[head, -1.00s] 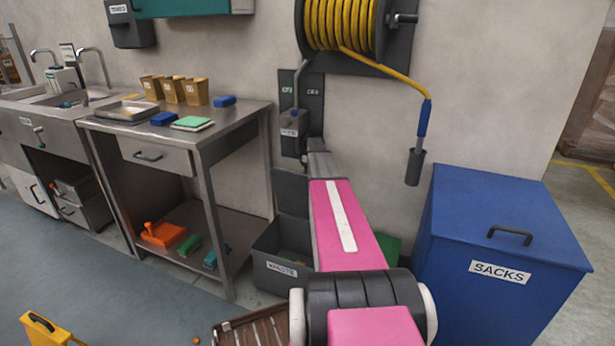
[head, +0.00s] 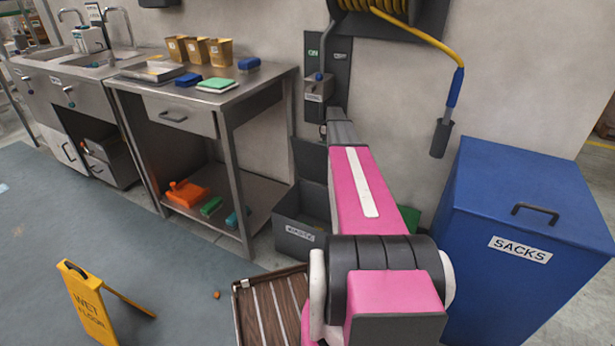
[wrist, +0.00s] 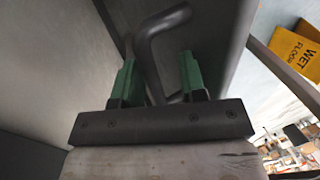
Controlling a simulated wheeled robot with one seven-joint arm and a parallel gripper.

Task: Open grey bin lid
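The grey bin, labelled WASTE (head: 300,234), stands on the floor against the wall in the head view, partly hidden by my arm. Its dark grey lid (head: 309,162) stands raised, roughly upright, at the back of the bin, and the bin's mouth shows. In the wrist view, the lid's dark panel (wrist: 212,35) is close up, with a bent dark handle (wrist: 151,62) projecting from it. My gripper (wrist: 158,75) has its two green fingers apart, with the handle bar between them. I see a gap beside the bar. My arm hides the gripper in the head view.
A blue SACKS bin (head: 520,200) stands right of my arm. A steel table (head: 240,88) is to the left. A slatted brown crate (head: 270,308) and a yellow wet-floor sign (head: 88,300) are on the floor in front. A hose nozzle (head: 441,138) hangs at right.

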